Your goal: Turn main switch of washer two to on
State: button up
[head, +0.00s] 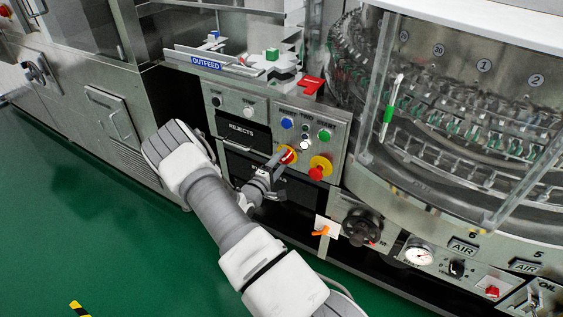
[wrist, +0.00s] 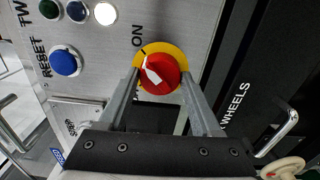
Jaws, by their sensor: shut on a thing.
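The main switch is a red rotary knob with a white pointer on a yellow disc; it shows in the wrist view (wrist: 158,72) and in the head view (head: 290,154), on the steel panel lettered TWO. ON is printed beside the disc. In the wrist view, the pointer slants up and left towards a black mark on the disc. My gripper (wrist: 160,82) has one finger on each side of the knob and is shut on it. The gripper also shows in the head view (head: 276,163), where it partly covers the switch. The disc's lower part is hidden in the wrist view.
A red mushroom button (head: 317,173) on a yellow ring sits just right of the switch. Blue, green and white buttons (head: 304,144) lie above it. A REJECTS drawer (head: 242,131) is at left. A black handwheel (head: 362,228) is lower right. Green floor is open at left.

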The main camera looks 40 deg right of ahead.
jog(key=shift+a, duration=0.1)
dwell(0.4)
jog(key=o, duration=1.4)
jog(key=shift+c, duration=0.2)
jog(key=p+v, duration=0.2)
jog(key=v, duration=1.5)
jog(key=shift+s+a, duration=0.1)
jog(key=shift+a, duration=0.05)
